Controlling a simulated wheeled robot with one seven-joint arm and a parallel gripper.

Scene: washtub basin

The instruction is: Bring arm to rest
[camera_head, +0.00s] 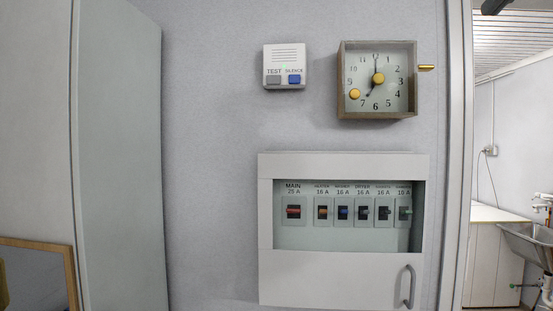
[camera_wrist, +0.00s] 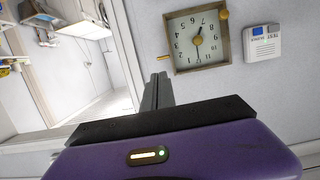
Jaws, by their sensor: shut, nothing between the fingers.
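My gripper (camera_wrist: 158,90) shows in the wrist view. Its dark fingers are together with nothing between them, in front of the purple hand. In that view the fingers point toward the wall, just left of the square clock (camera_wrist: 196,38), with a gap that I cannot judge. The wrist picture is turned upside down. My arm and gripper do not show in the head view.
The clock (camera_head: 377,80) and a white alarm box (camera_head: 284,67) hang on the wall above a breaker panel (camera_head: 343,279) with several switches. A tall cabinet (camera_head: 120,150) stands at left. A doorway at right opens onto a room with a sink (camera_head: 528,240).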

